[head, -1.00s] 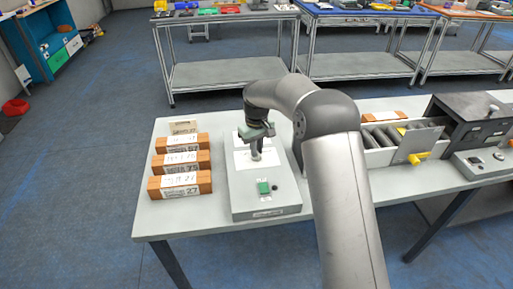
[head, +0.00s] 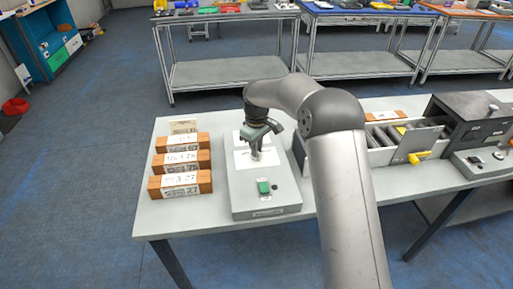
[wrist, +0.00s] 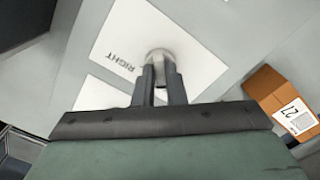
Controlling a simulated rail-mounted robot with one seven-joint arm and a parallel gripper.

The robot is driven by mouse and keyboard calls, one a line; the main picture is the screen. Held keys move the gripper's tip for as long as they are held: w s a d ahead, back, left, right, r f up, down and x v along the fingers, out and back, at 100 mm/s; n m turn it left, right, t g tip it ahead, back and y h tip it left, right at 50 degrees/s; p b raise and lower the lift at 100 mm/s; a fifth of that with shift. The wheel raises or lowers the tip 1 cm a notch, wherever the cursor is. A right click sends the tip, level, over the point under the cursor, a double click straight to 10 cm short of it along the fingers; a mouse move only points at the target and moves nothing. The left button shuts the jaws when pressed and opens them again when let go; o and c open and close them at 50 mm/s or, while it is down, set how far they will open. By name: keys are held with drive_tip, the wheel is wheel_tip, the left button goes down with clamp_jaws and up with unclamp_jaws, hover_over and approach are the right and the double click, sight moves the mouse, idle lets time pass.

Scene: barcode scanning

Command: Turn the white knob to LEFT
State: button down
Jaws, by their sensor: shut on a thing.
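The white knob (wrist: 160,56) shows in the wrist view between the fingertips of my gripper (wrist: 160,72), which is shut on it. It sits by a white card (wrist: 185,35) printed RIGHT; no LEFT label is readable. In the head view my gripper (head: 256,155) points down at the white plates on the grey panel box (head: 240,203), and the knob is mostly hidden there. I cannot tell which way the knob points.
Several labelled brown boxes (head: 180,184) stand left of the panel. To the right are a grey bin with dividers (head: 382,157) and a dark machine (head: 468,120).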

drive_tip(key=c, duration=1.5)
unclamp_jaws()
drive_tip(key=shift+r, duration=0.1)
wheel_tip(320, 180, up, 17)
drive_tip(key=shift+r, duration=0.15)
drive_tip(key=s+d+m, duration=0.2)
drive_tip(key=s+d, duration=0.3)
drive_tip(key=s, duration=0.4)
drive_tip(key=s+d+m, duration=0.3)
drive_tip(key=s+d, duration=0.3)
drive_tip(key=s, duration=0.2)
drive_tip(key=s+d+f+m, duration=0.1)
drive_tip(key=s+d+f, duration=0.1)
drive_tip(key=s, duration=0.5)
drive_tip(key=s+d+f+m, duration=0.2)
drive_tip(key=s+f, duration=0.2)
drive_tip(key=s, duration=0.3)
drive_tip(key=s+d+f+m, duration=0.2)
drive_tip(key=s+f, duration=0.1)
drive_tip(key=s, duration=0.4)
drive_tip(key=shift+s+d, duration=0.1)
drive_tip(key=shift+d, duration=0.2)
